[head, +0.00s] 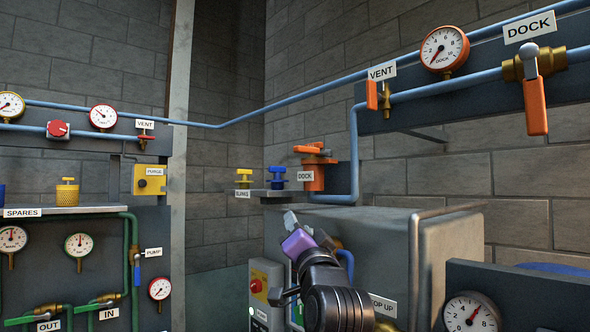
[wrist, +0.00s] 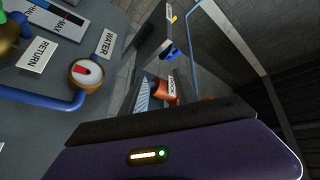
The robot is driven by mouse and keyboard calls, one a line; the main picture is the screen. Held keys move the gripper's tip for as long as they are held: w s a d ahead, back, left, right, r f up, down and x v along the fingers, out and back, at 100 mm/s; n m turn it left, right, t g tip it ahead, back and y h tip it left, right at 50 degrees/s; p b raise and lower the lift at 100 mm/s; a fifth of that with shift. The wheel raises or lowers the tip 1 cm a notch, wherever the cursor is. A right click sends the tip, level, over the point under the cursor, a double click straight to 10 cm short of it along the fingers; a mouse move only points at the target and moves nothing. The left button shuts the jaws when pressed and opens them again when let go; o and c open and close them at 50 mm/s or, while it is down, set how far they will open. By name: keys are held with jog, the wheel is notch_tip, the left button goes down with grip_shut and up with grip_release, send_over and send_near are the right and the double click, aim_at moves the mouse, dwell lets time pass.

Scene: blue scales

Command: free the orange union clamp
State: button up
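In the wrist view the dark purple gripper body fills the bottom.
Yellow (head: 244,178) and blue (head: 277,177) fittings stand left of the clamp on the shelf. A grey cabinet (head: 385,235) with a pipe rail is below right. A DOCK gauge (head: 445,49) and an orange-handled valve (head: 535,100) are on the upper panel.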

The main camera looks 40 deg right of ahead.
aim_at(309, 149)
jog(key=d+r+m, duration=0.1)
jog(key=r, duration=0.4)
jog(key=s+d+r+m, duration=0.1)
jog(key=r, duration=0.4)
jog(key=s+d+r+m+h, duration=0.1)
jog(key=r+m, duration=0.1)
jog(key=r, duration=0.3)
jog(key=shift+s+d+r, duration=0.1)
jog(key=shift+d+r, duration=0.1)
jog(key=shift+d, duration=0.05)
jog(key=r+m+g+y, duration=0.1)
jog(key=m+y, duration=0.1)
jog(key=w+r+m+g+y, duration=0.1)
jog(key=m+y, duration=0.1)
jog(key=shift+g+p, duration=0.3)
jog(key=shift+p, duration=0.1)
jog(key=p+x, duration=0.3)
jog(key=x, duration=0.3)
jog(key=shift+w, duration=0.2)
jog(key=shift+w+d+f, duration=0.15)
jog(key=shift+w+d, duration=0.1)
jog(key=shift+w, duration=0.4)
grip_shut()
